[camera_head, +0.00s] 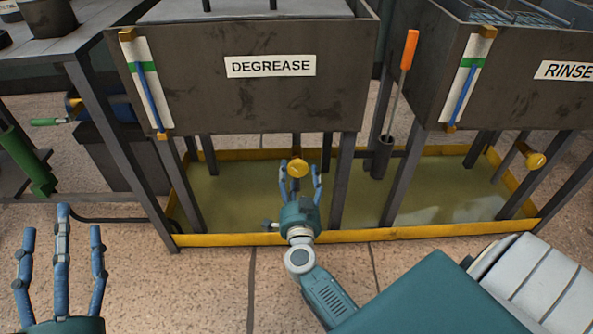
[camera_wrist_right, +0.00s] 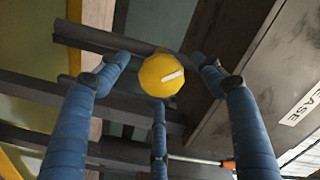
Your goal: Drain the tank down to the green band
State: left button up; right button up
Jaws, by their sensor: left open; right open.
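The grey DEGREASE tank (camera_head: 200,95) stands ahead, with a white gauge strip (camera_head: 140,50) on its left front. The strip has a green band (camera_head: 143,66), and its blue column (camera_head: 149,98) reaches up to about the band's lower edge. Below the tank is a round yellow valve knob (camera_head: 297,168). My right gripper (camera_head: 300,184) is open, its fingers pointing at the knob. In the right wrist view the knob (camera_wrist_right: 161,75), with a white mark, sits between the spread fingertips; contact is unclear. My left gripper (camera_head: 62,232) is open and empty at lower left.
The RINSE tank (camera_head: 500,95) at right has its own gauge and yellow knob (camera_head: 535,160). A yellow-rimmed tray (camera_head: 345,237) lies under both tanks. An orange-handled tool (camera_head: 409,50) stands in a holder between them. Tank legs flank my right gripper.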

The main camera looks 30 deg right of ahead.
jog(key=v, duration=0.9)
jog(key=shift+a, duration=0.2)
dwell(0.6)
